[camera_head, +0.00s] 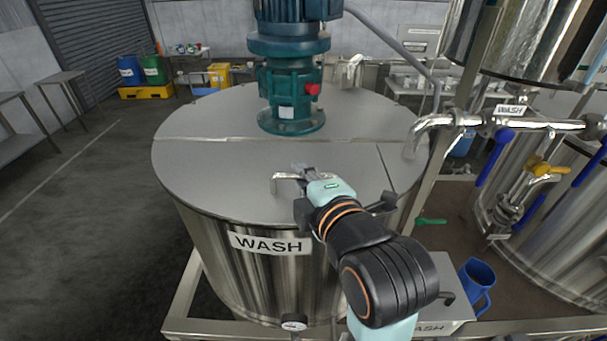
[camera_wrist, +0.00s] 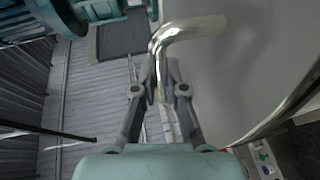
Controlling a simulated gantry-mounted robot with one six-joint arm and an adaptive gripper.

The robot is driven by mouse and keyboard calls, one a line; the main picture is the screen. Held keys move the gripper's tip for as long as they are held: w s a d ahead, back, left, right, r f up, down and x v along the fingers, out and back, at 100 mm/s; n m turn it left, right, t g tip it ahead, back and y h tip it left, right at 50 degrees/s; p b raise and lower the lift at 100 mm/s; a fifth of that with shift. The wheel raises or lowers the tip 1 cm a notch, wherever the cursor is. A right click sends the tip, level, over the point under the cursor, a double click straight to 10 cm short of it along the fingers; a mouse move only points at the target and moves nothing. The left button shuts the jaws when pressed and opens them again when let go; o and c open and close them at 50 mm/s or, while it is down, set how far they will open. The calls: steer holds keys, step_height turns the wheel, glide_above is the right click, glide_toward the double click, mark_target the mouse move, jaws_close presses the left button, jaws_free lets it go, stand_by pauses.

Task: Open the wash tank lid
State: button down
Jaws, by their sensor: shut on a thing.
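The wash tank (camera_head: 262,275) is a large steel cylinder with a "WASH" label on its front. Its lid (camera_head: 225,170) is the flat grey front section of the top and looks level with the rest, bounded by a straight seam behind. A bent metal handle (camera_head: 285,177) stands on the lid near the front edge; it also shows in the wrist view (camera_wrist: 190,31). My gripper (camera_head: 300,174) reaches in from the front right. In the wrist view its fingers (camera_wrist: 160,88) are shut on the handle's bar. My wrist hides part of the lid's front right.
A teal motor and gearbox (camera_head: 291,90) stand on the tank top behind the lid. A pipe with blue-handled valves (camera_head: 500,121) runs at the right. A blue jug (camera_head: 477,285) stands at the lower right. The floor at the left is clear.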

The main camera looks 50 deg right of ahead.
steer(key=shift+r, duration=0.1)
steer(key=shift+r+p, duration=0.6)
steer(key=shift+p, duration=0.55)
steer(key=shift+m+g+y, duration=0.3)
steer(key=shift+g+y, duration=0.2)
steer(key=shift+g, duration=0.2)
steer(key=r+p, duration=0.1)
steer(key=p, duration=0.1)
steer(key=r+p, duration=0.1)
steer(key=p, duration=0.1)
steer(key=w+d+r+p, duration=0.1)
steer(key=p, duration=0.1)
steer(key=shift+r, duration=0.35)
steer(key=shift+w+d, duration=0.15)
steer(key=shift+f, duration=0.1)
steer(key=c, duration=1.2)
jaws_free()
steer(key=shift+f, duration=0.1)
steer(key=v, duration=1.2)
